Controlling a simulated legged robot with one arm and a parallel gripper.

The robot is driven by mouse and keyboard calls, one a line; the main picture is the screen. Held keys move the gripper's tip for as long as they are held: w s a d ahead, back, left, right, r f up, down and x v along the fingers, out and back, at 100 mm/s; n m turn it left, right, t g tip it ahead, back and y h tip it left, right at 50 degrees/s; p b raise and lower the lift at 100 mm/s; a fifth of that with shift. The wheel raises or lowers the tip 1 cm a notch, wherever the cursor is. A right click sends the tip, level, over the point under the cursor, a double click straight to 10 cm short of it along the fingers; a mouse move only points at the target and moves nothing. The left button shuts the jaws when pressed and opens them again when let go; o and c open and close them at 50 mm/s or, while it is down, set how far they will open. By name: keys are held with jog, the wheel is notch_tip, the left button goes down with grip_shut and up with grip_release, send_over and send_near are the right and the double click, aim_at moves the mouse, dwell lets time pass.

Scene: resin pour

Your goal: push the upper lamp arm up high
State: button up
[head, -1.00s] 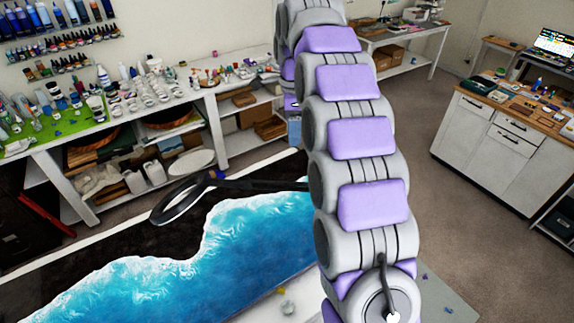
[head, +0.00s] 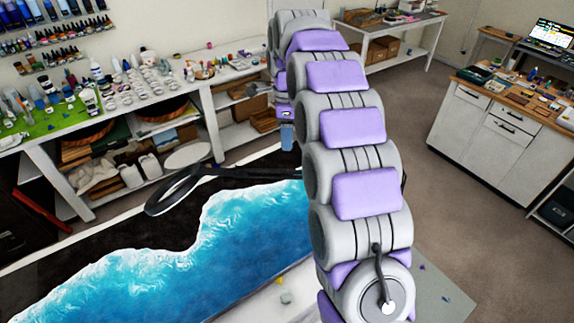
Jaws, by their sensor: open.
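The lamp's black ring-shaped head (head: 158,208) hangs over the blue and white resin piece (head: 215,245). The dark upper lamp arm (head: 250,173) runs from the ring to the right, roughly level, and passes behind my arm. A short dark bit shows on the right side of my arm. The lamp's joint and lower part are hidden. My gripper (head: 287,136) is at the far end of my arm, above and to the right of the visible lamp arm in the picture. It is open, mostly hidden behind my arm links, and I see no contact with the lamp.
A white workbench (head: 205,78) with cups and bottles stands behind the resin piece. A white cabinet (head: 480,140) stands at the right. Grey floor (head: 420,190) lies open between it and my arm.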

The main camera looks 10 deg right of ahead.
jog(key=f, duration=0.3)
jog(key=f+p, duration=0.1)
jog(key=f, duration=0.6)
jog(key=shift+s+a, duration=0.1)
jog(key=shift+s, duration=0.25)
grip_shut()
